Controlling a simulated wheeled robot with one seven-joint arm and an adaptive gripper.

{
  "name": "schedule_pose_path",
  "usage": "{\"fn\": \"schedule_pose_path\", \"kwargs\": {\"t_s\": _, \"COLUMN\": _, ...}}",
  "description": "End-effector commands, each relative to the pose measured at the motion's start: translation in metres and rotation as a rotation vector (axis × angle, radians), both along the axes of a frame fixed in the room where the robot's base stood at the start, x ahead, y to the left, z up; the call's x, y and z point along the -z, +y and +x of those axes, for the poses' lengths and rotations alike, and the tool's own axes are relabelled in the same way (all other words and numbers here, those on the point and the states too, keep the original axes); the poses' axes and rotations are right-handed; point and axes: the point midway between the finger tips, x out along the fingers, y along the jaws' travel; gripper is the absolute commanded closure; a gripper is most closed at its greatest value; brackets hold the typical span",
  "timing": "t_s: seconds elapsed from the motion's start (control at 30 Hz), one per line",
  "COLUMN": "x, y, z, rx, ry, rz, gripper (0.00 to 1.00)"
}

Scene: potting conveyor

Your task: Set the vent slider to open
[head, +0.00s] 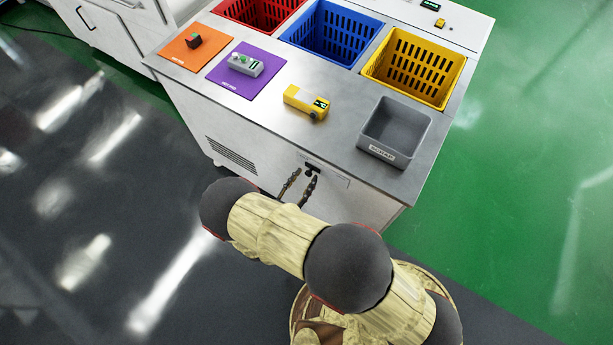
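A pale panel (336,178) on the cabinet's front face carries a small black knob (312,168), which looks like the vent slider. Any marks for open or closed are too small to read. My gripper (306,175) is at the panel, with its two dark fingers apart and the tips just below the knob. I cannot tell whether a fingertip touches the knob. My arm reaches up from the lower right, and the gripper's base is hidden behind its end.
A louvred grille (231,155) is on the cabinet front to the left. The steel top (340,122) holds a grey bin (427,137), a yellow device (306,102), a purple mat (236,85) and an orange mat (181,57). Red, blue and yellow baskets (455,62) stand behind.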

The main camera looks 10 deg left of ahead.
Motion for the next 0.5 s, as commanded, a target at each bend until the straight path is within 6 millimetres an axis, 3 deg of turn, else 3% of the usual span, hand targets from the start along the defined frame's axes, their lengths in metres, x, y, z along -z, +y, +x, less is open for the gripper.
{"fn": "schedule_pose_path", "kwargs": {"t_s": 0.2, "x": 0.0, "y": -0.0062, "z": 0.0135, "rx": 0.002, "ry": 0.0, "rz": 0.0, "gripper": 0.63}}
{"fn": "schedule_pose_path", "kwargs": {"t_s": 0.5, "x": -0.0002, "y": -0.0064, "z": 0.0144, "rx": 0.0, "ry": 0.0, "rz": 0.0, "gripper": 0.65}}
